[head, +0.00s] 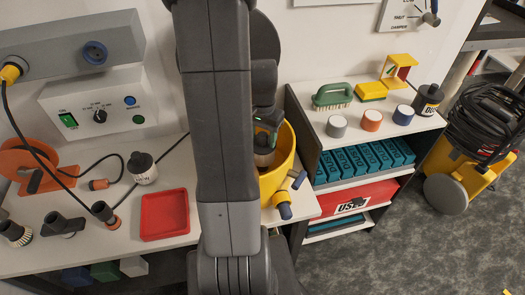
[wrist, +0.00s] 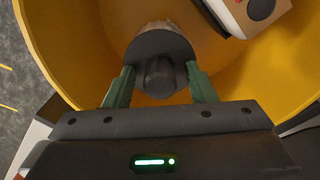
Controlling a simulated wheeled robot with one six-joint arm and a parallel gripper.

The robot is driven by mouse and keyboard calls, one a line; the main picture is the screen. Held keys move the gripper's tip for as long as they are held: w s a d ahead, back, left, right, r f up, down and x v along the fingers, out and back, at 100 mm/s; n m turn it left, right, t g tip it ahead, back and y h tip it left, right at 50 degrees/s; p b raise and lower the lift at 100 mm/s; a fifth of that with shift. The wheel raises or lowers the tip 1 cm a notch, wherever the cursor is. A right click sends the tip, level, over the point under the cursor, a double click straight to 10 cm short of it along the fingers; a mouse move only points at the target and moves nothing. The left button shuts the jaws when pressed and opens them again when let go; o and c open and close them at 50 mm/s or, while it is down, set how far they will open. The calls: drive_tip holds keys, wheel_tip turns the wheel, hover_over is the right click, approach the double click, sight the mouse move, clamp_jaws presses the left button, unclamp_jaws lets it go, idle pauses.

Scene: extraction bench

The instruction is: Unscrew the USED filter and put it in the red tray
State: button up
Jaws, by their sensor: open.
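In the wrist view, a filter with a dark round cap (wrist: 158,44) and a central knob (wrist: 160,76) stands inside the yellow drum (wrist: 80,42). No USED marking can be read on it. My gripper (wrist: 160,70) is open, with one green finger on each side of the knob and a gap between each finger and the knob. In the head view my arm hides most of the gripper and filter, and the yellow drum (head: 284,168) shows behind it. The red tray (head: 165,214) lies empty on the white bench, left of my arm.
A dark-capped white canister (head: 142,169) stands behind the tray. Hose fittings (head: 62,224) and an orange reel (head: 28,165) lie left. A shelf at right holds a green brush (head: 332,95), several blue boxes and a red USED bin (head: 352,203).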

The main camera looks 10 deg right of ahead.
drive_tip(key=m, duration=1.2)
drive_tip(key=shift+m, duration=0.4)
drive_tip(key=c, duration=1.1)
drive_tip(key=n, duration=0.3)
drive_tip(key=o, duration=0.7)
drive_tip(key=shift+n, duration=0.5)
drive_tip(key=shift+c, duration=0.2)
drive_tip(key=o, duration=0.5)
